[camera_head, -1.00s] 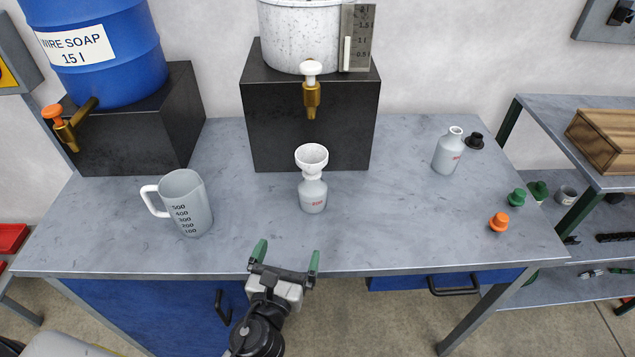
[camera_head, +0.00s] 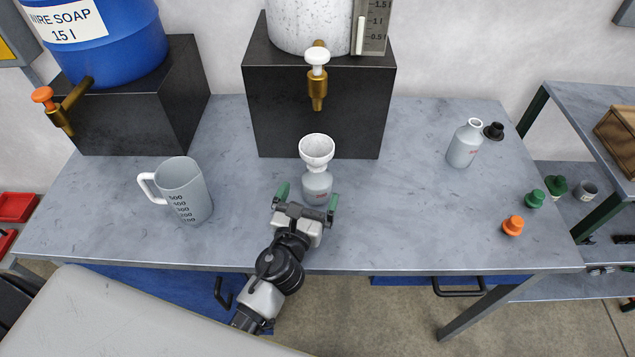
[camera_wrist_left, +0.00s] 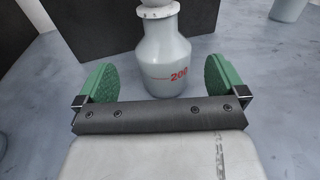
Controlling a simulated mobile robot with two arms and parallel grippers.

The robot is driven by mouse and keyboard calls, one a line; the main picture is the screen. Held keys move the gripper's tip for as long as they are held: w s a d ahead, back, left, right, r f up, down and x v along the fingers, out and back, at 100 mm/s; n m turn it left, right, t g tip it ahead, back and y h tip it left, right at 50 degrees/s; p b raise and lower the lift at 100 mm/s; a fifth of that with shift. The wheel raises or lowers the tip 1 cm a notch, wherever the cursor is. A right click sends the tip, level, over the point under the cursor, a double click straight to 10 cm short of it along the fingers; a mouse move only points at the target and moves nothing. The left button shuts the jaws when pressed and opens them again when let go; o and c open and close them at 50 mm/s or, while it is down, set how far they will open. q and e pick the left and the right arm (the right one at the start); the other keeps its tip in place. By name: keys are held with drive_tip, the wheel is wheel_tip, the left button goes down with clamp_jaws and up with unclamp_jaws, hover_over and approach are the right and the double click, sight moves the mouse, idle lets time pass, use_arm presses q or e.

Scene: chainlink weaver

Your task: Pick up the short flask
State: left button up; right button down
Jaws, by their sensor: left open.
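The short flask (camera_head: 317,186) is a squat grey bottle with red markings, standing upright on the table with a white speckled funnel (camera_head: 317,150) in its neck. In the left wrist view the flask (camera_wrist_left: 167,60) stands just ahead, centred between the green finger pads. My left gripper (camera_head: 306,196) is open and empty, close in front of the flask at its near side. My right gripper is not in view.
A grey measuring jug (camera_head: 185,190) stands to the left. Another grey bottle (camera_head: 465,146) and a black stopper (camera_head: 494,131) are at the right, with orange (camera_head: 513,226) and green (camera_head: 535,198) stoppers. A black block (camera_head: 320,115) with a brass tap (camera_head: 318,88) rises behind the flask.

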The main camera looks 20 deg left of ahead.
sight(313, 190)
use_arm(q)
drive_tip(key=w, duration=0.2)
drive_tip(key=w+p, duration=0.1)
drive_tip(key=w, duration=0.1)
drive_tip(key=shift+w+d+r, duration=0.15)
drive_tip(key=shift+w+r, duration=0.05)
drive_tip(key=shift+w+f, duration=0.1)
drive_tip(key=shift+w, duration=0.45)
drive_tip(key=shift+s, duration=0.1)
drive_tip(key=c, duration=1.2)
